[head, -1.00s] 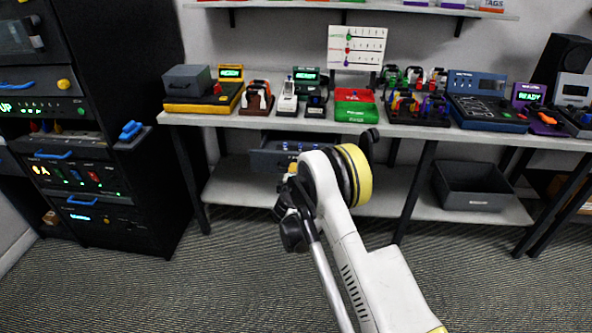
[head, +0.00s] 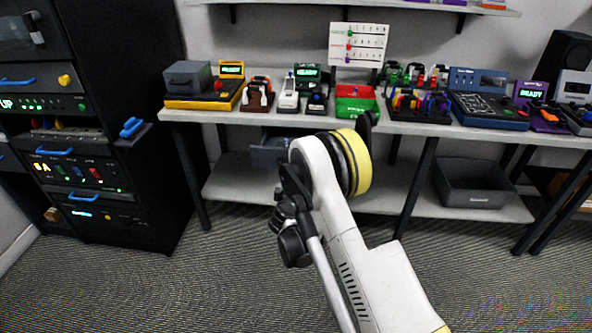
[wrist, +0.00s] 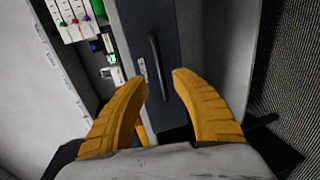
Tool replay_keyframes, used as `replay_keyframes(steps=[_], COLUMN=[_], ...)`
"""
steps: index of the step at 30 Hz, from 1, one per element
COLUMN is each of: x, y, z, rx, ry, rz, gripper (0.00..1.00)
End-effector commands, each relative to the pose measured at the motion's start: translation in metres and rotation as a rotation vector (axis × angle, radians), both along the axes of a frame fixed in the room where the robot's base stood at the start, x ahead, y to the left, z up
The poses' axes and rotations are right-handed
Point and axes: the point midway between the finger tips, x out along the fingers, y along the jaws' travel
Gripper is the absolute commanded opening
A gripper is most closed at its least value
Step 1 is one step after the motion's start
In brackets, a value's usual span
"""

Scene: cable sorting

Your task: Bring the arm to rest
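My arm (head: 350,240) reaches forward from the bottom of the head view, with its yellow-banded joint in front of the bench. My gripper is hidden behind that joint in the head view. In the wrist view my gripper (wrist: 160,82) shows two ridged yellow fingers standing apart, with nothing held between them. A dark drawer front with a long black handle (wrist: 160,65) lies beyond the fingertips; I cannot tell whether they touch it. The drawer (head: 268,152) under the bench is partly hidden by my arm in the head view.
The bench (head: 220,117) carries several devices and cable racks, including a red and green box (head: 357,104). A dark bin (head: 472,184) stands on the lower shelf (head: 240,180). A black cabinet (head: 120,60) stands at the left. The carpet in front is clear.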

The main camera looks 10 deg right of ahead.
Motion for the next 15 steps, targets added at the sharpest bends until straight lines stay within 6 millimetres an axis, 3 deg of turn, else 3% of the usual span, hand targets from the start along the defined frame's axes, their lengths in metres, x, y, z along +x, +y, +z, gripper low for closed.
replay_keyframes(steps=[4, 15], x=[-0.0085, -0.0086], y=[0.0031, 0.0029], z=[0.0018, 0.0018], rx=[0.001, 0.001], ry=[0.000, 0.000], rz=[0.001, 0.001], gripper=[0.32, 0.32])
